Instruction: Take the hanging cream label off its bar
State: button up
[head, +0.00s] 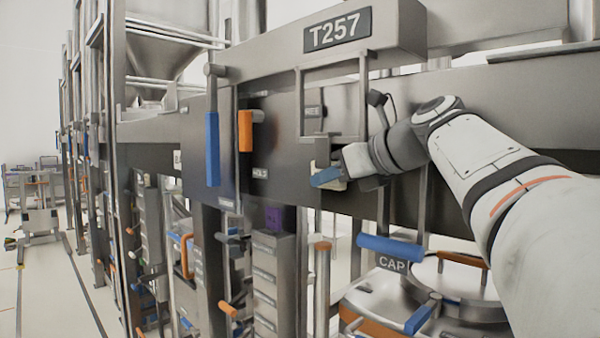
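A small cream piece (322,149), which looks like the label, shows just under the lower bar (342,137) of a rectangular metal frame below the T257 sign. My gripper (328,166) comes in from the right, with its fingers at this cream piece. A blue part (326,177) shows at the lower fingertip. The fingers overlap the cream piece in this view. I cannot tell whether they touch it or close on it. Most of the label's lower part is hidden or too small to make out.
A blue handle (212,150) and an orange handle (245,131) hang left of my gripper on the grey beam (280,160).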

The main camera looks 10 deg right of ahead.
grip_shut()
dwell(0.3)
jog(key=s+d+r, duration=0.2)
jog(key=s+d, duration=0.8)
jog(key=s, duration=0.4)
jog(key=shift+s+d, duration=0.2)
jog(key=shift+s, duration=0.2)
jog(key=shift+b, duration=0.3)
jog(key=s+a, duration=0.4)
jog(key=a, duration=0.1)
jog(key=shift+a, duration=0.35)
dwell(0.5)
